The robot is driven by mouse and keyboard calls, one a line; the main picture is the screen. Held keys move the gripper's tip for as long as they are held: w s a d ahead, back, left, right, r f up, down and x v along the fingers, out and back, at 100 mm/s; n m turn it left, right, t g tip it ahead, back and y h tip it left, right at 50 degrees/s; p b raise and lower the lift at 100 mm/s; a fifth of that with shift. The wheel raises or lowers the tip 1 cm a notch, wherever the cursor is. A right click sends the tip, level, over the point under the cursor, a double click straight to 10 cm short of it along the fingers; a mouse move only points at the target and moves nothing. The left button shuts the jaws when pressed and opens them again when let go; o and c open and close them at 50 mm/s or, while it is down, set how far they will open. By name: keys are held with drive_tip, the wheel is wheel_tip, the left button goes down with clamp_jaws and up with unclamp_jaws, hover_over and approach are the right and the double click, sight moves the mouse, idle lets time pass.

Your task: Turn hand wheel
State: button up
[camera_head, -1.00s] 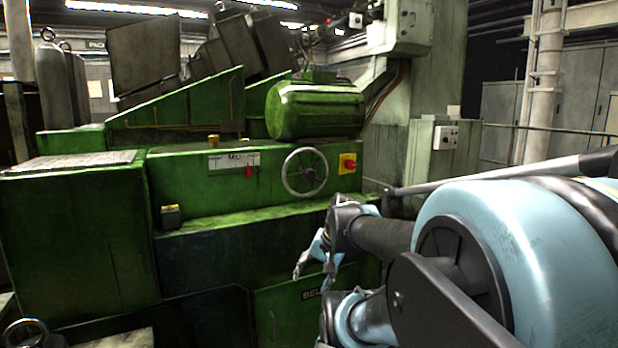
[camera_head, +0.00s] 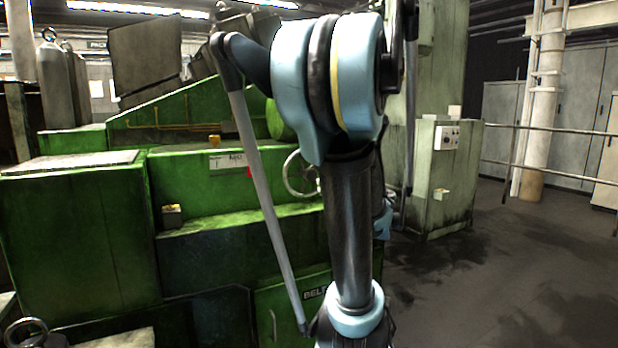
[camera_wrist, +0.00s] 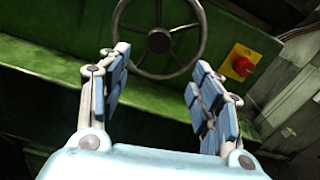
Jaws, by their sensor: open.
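The hand wheel is a round grey rim with spokes and a hub on the front of the green machine. In the head view the hand wheel (camera_head: 289,176) is partly hidden behind my arm. In the wrist view the hand wheel (camera_wrist: 159,41) is at the top centre, its upper rim cut off by the picture edge. My gripper (camera_wrist: 162,72) is open and empty, with one blue-padded finger on each side of the wheel's lower part in the picture. I cannot tell whether a finger touches the rim. In the head view my gripper is mostly hidden by my arm.
A red knob on a yellow plate (camera_wrist: 240,64) is right of the wheel. The green machine (camera_head: 90,235) fills the left and has a ledge below the wheel. A grey cabinet (camera_head: 441,180) stands to the right, with open floor (camera_head: 500,260) beyond.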

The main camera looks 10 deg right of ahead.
drive_tip(key=x, duration=1.7)
drive_tip(key=shift+f, duration=0.1)
drive_tip(key=shift+c, duration=0.6)
clamp_jaws()
